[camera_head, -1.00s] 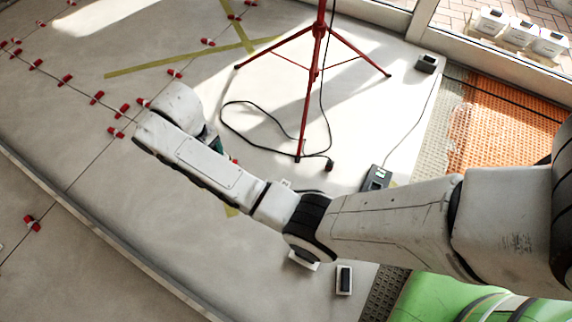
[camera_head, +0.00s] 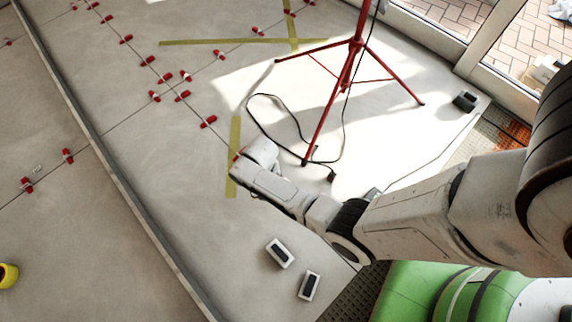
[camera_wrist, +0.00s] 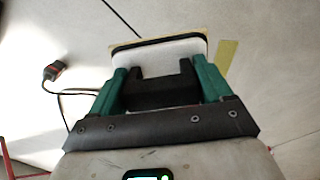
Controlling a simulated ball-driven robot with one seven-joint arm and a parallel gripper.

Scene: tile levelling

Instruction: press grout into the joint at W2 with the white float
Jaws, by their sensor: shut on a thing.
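My gripper (camera_wrist: 159,80) fills the lower middle of the wrist view, its two green fingers shut on the black handle (camera_wrist: 158,92) of the white float (camera_wrist: 160,52). The float's pale face edge points away from me, with a yellowish rim. A thin dark joint line (camera_wrist: 121,18) runs in the floor up to the float's far edge; the float hides the rest. I cannot tell whether the float touches the floor. No W2 mark is legible. In the head view my arm's end hides the gripper and float, close to a yellow tape strip (camera_head: 235,140).
Red levelling clips (camera_head: 209,121) line the joints. A red tripod (camera_head: 356,45) with a black cable stands at back right. Two white blocks with dark tops (camera_head: 280,253) (camera_head: 310,286) lie in front of my arm. A raised strip (camera_head: 112,180) crosses at left. A yellow roll (camera_head: 8,275) lies far left.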

